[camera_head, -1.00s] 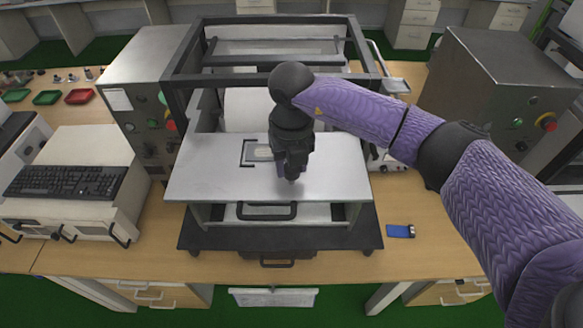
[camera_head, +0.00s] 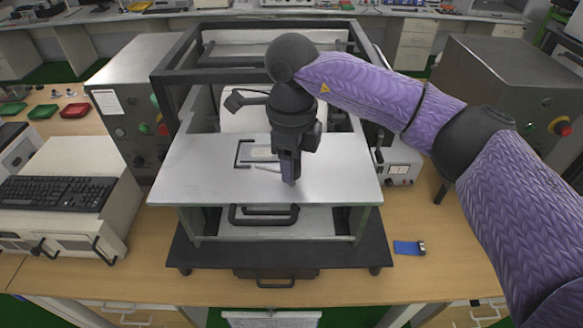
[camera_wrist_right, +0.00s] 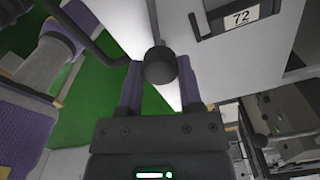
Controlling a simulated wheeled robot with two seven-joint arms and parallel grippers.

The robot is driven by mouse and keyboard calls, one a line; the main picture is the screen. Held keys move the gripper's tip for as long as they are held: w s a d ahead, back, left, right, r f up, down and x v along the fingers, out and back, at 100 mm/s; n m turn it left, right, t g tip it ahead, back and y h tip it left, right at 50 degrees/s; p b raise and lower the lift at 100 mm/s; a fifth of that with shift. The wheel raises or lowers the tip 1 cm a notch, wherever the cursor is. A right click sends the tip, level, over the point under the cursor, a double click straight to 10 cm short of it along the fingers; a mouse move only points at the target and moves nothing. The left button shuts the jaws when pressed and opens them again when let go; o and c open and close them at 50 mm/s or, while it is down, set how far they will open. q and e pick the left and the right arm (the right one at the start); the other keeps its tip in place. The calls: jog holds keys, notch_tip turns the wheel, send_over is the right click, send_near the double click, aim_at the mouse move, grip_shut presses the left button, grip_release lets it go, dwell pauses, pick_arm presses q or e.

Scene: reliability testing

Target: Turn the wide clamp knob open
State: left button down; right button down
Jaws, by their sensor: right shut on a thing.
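My right gripper (camera_head: 289,181) points down over the front part of the light metal plate (camera_head: 215,180). In the right wrist view, its two purple fingers (camera_wrist_right: 160,85) are shut on a black rounded knob (camera_wrist_right: 159,64), one finger on each side. A dark rod (camera_wrist_right: 153,20) runs from the knob toward the top of that view. In the head view I cannot make out the knob, as the gripper covers that spot. My left gripper is not in view.
A label reading 72 (camera_wrist_right: 242,18) sits in a dark holder on the plate. A dark frame (camera_head: 260,77) rises behind. Cabinets stand left (camera_head: 130,100) and right (camera_head: 500,90). A blue item (camera_head: 407,247) lies on the bench, with bare wood around it.

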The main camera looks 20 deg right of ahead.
jog(key=shift+n+b, duration=0.8)
jog(key=shift+n, duration=1.2)
jog(key=shift+c, duration=1.3)
grip_release()
notch_tip(320, 180, up, 10)
jog(key=shift+b, duration=0.35)
